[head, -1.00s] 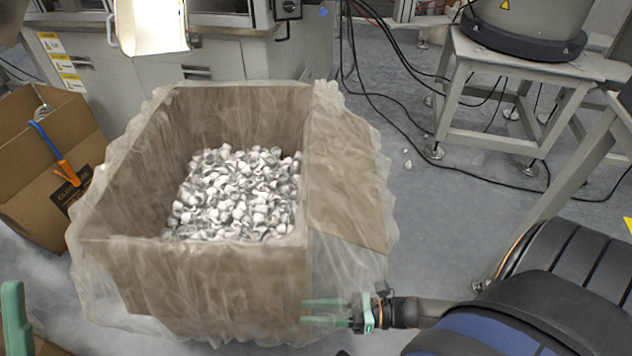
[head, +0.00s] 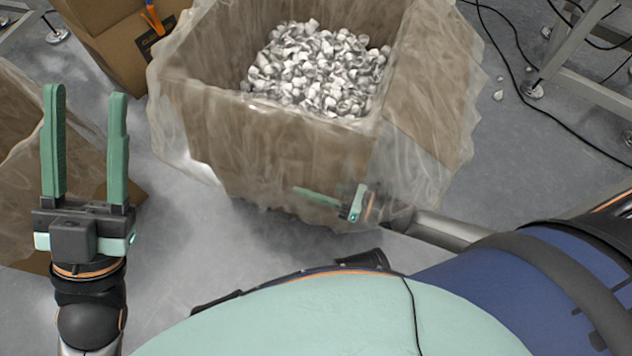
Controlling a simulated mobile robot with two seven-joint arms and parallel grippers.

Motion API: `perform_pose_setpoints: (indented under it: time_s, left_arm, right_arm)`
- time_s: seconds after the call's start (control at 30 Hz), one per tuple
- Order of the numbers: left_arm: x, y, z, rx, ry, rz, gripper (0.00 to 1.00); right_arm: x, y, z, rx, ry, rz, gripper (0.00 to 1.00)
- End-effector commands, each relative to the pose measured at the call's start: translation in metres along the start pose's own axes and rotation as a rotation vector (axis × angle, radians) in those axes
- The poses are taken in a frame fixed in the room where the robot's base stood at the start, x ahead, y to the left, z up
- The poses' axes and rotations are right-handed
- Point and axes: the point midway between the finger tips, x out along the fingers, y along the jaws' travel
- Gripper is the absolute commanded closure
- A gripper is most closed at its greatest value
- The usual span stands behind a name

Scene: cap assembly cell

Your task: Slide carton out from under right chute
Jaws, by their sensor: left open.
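The open carton (head: 285,150) stands on the floor, draped in a clear plastic liner and part-filled with white and grey caps (head: 320,70). No chute shows in the head view now. My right gripper (head: 310,196) is at the carton's lower front, near its right corner, with green fingers pointing left. One finger shows clearly; the other is mostly hidden, so I cannot tell its opening or whether it touches the carton. My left gripper (head: 85,105) is open and empty at the left, its two green fingers pointing up the picture, apart from the carton.
Another lined carton (head: 20,120) stands at the left edge, beside my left gripper. A brown box (head: 110,50) with an orange-handled tool stands behind. Cables (head: 560,115) and a metal stand (head: 590,90) are at the right. Bare grey floor (head: 240,250) lies in front.

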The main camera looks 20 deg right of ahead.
Motion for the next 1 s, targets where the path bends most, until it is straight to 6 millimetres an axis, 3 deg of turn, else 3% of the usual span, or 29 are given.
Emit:
perform_pose_setpoints:
  time_s: [0.17,0.5,1.0]
  left_arm:
    - [0.0002,-0.0003,-0.0003,-0.002,0.001,-0.004,0.5]
    - [0.0001,-0.0003,-0.0007,-0.003,0.003,-0.004,0.5]
    - [-0.0004,0.0002,-0.0004,-0.001,0.002,0.002,0.5]
  right_arm:
    - [0.0001,0.0002,0.0002,0.0,0.0,0.0,0.61]
    - [-0.0002,0.0001,0.0001,0.0,0.0,0.0,0.99]
    - [-0.0004,0.0001,-0.0001,0.0,0.0,0.0,1.0]
